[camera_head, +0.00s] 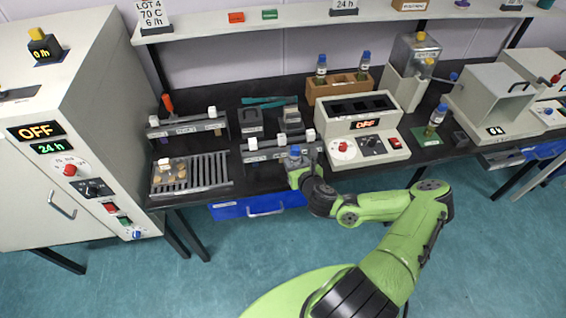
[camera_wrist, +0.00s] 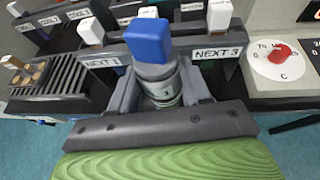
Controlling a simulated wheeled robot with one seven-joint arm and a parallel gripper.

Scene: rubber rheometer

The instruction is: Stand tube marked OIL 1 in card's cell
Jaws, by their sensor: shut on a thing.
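My gripper (camera_head: 297,168) is shut on a blue-capped tube (camera_wrist: 160,82) at the front edge of the bench, by the NEXT rack (camera_head: 268,153). In the wrist view the blue cap rises above the fingers (camera_wrist: 159,95), in front of the rack between the NEXT 1 and NEXT 3 labels. The tube's marking is not readable, and its bottom is hidden. Two more blue-capped tubes stand in a wooden rack (camera_head: 326,88), and another (camera_head: 436,118) stands on a green pad. A card (camera_head: 152,14) on the shelf reads LOT 4, 70 C, 6 /h.
Right of my gripper is a block heater (camera_head: 362,128) with dark cells and an OFF display. A grille tray (camera_head: 192,176) and another rack (camera_head: 188,124) are at left. A large oven (camera_head: 70,130) reads OFF and 24 h. A balance-like box (camera_head: 492,98) stands at right.

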